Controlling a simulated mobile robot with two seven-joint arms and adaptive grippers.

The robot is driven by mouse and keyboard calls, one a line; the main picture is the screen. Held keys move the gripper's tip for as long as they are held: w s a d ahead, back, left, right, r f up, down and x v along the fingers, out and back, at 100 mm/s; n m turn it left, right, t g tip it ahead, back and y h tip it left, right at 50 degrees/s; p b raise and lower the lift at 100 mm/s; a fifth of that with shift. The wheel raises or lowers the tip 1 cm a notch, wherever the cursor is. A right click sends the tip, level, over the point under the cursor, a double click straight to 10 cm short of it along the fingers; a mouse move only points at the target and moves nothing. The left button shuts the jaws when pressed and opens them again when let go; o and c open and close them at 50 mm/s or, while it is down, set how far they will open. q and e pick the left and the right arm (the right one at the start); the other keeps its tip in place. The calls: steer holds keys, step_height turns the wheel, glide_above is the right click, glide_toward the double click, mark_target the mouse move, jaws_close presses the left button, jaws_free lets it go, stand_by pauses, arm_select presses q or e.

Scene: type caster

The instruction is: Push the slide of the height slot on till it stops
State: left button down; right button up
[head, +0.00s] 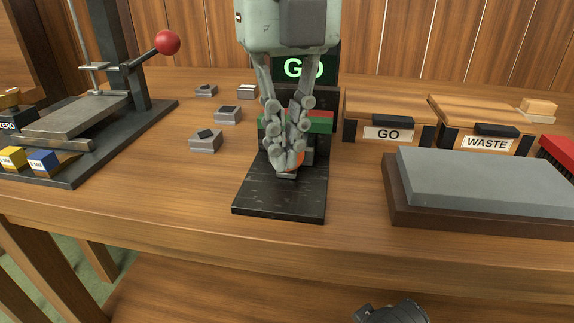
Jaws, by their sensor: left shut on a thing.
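The height slot (268,198) stands at the middle of the bench, a black base with a red and green block (321,121) at its back. My left gripper (287,166) comes down over it from above, its two fingers close together. It is shut on the slide (299,160), of which a bit of orange shows between and beside the fingertips. A small grey piece (287,175) shows just under the fingertips. The fingers hide most of the slide and the slot, so I cannot see how far in it stands.
A lit screen (306,68) behind reads GO. Drawers GO (388,134) and WASTE (487,143) and a grey slab (480,180) stand right. The bench front is clear.

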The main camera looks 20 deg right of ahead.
arm_select(q)
steer(key=shift+w+r, duration=0.15)
steer(key=shift+w, duration=0.55)
steer(key=shift+w+d+r+p, duration=0.1)
steer(key=shift+r+p, duration=0.4)
steer(key=shift+r, duration=0.1)
steer(key=shift+w+d+r+p, duration=0.15)
steer(key=shift+w+r+p, duration=0.05)
steer(key=shift+r+p, duration=0.1)
steer(key=shift+s+r, duration=0.2)
steer(key=shift+r, duration=0.2)
steer(key=shift+r+p, duration=0.95)
steer(key=shift+r, duration=0.1)
steer(key=shift+s+r+p, duration=0.1)
steer(key=shift+r+p, duration=0.65)
steer(key=shift+r, duration=0.3)
steer(key=r+p, duration=0.1)
steer(key=r, duration=0.1)
steer(key=r+p, duration=0.2)
steer(key=r, duration=0.1)
steer(key=shift+w+d+p, duration=0.1)
steer(key=shift+w+p, duration=0.1)
steer(key=shift+p, duration=0.1)
